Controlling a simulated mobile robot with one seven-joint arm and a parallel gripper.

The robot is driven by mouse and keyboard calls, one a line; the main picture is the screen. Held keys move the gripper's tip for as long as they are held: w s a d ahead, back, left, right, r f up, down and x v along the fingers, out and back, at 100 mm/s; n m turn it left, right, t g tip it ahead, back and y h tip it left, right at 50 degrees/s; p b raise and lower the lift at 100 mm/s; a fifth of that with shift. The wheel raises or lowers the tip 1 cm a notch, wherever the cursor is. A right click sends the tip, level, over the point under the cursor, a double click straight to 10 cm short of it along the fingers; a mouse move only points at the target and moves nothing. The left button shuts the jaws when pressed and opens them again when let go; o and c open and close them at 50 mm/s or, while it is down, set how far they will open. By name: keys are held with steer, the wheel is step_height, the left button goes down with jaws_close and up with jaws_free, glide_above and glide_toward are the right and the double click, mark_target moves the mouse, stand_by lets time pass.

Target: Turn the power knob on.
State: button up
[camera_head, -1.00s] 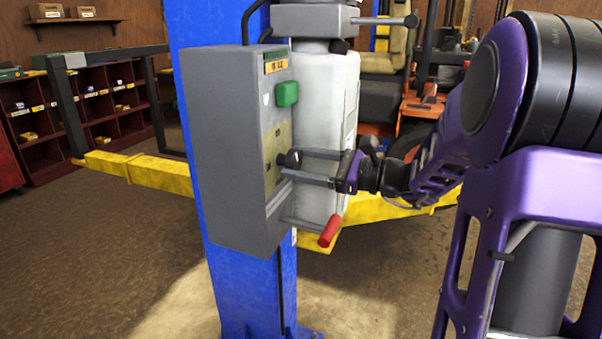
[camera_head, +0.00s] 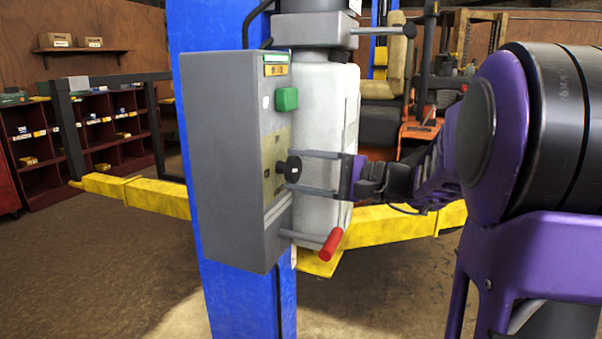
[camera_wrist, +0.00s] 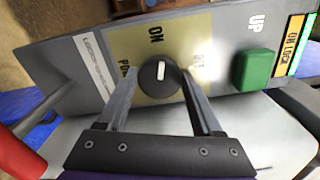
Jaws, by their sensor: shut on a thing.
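The power knob (camera_wrist: 153,87) is round and black with a white mark, on a tan label plate (camera_wrist: 179,28). In the wrist view the mark runs nearly up and down, roughly in line with the word ON above it. The word at the knob's right is partly hidden by a finger. In the head view the knob (camera_head: 292,170) sits on the side face of a grey control box (camera_head: 222,165). My gripper (camera_wrist: 158,88) is shut on the knob, one finger on each side. It also shows in the head view (camera_head: 300,171), reaching in from the right.
A green UP button (camera_wrist: 253,70) is right of the knob in the wrist view. A lever with a red grip (camera_head: 332,244) sticks out below my gripper. The box is on a blue post (camera_head: 243,305), with yellow lift arms (camera_head: 150,195) low down.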

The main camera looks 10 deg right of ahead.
steer(key=shift+n, duration=1.4)
steer(key=o, duration=1.3)
steer(key=shift+o, duration=0.2)
steer(key=v, duration=1.7)
steer(key=shift+d+p, duration=0.2)
steer(key=shift+p, duration=0.1)
steer(key=shift+s, duration=0.1)
